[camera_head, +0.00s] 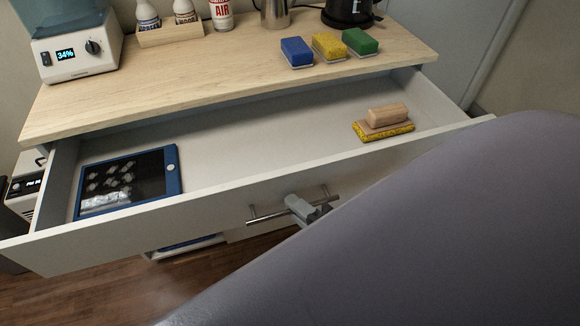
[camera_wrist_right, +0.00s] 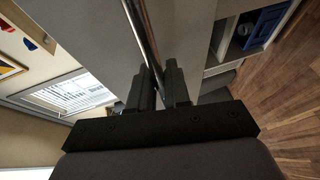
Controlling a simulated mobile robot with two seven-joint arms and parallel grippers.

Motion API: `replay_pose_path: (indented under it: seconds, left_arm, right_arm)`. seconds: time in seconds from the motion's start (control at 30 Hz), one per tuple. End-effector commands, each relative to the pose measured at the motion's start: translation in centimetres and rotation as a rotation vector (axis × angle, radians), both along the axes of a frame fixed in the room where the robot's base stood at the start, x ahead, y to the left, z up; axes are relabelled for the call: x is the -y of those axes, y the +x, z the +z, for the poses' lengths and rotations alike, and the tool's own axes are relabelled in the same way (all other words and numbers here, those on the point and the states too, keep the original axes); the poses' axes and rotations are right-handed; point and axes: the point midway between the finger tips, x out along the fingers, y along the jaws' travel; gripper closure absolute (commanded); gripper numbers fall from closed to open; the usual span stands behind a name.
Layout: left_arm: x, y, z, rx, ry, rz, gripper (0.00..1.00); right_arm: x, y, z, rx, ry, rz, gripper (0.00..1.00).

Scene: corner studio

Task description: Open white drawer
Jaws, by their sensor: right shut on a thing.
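The white drawer (camera_head: 262,195) under the light wood top is pulled far out, and its inside shows. A metal bar handle (camera_head: 268,215) runs along its front panel. My right gripper (camera_head: 306,209) is shut on the handle near its middle. In the right wrist view, the handle (camera_wrist_right: 145,40) passes between the two dark fingers of my right gripper (camera_wrist_right: 163,85). My right arm covers the lower right of the head view. My left gripper is not in view.
In the drawer lie a blue-framed tablet-like case (camera_head: 128,180) and a wooden-backed yellow brush (camera_head: 384,124). The wood top (camera_head: 210,70) carries blue, yellow and green sponges (camera_head: 328,46), a white device (camera_head: 75,48), bottles and a dark kettle (camera_head: 350,12).

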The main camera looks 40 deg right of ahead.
Motion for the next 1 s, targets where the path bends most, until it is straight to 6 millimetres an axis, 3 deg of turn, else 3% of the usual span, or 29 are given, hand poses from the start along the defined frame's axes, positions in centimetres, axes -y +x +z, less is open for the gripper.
replay_pose_path:
  seconds: [0.43,0.47,0.8,1.0]
  left_arm:
    - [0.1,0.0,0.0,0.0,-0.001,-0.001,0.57]
    - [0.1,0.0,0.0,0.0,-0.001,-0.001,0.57]
    - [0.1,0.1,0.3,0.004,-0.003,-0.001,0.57]
    - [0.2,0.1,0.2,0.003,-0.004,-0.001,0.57]
  right_arm:
    - [0.1,-0.2,0.0,0.0,0.002,0.001,1.0]
    - [0.1,-0.2,0.0,0.0,0.002,0.001,0.77]
    - [0.1,-0.3,0.0,-0.001,0.001,0.001,0.77]
    - [0.3,-2.1,0.2,-0.003,0.003,0.0,0.77]
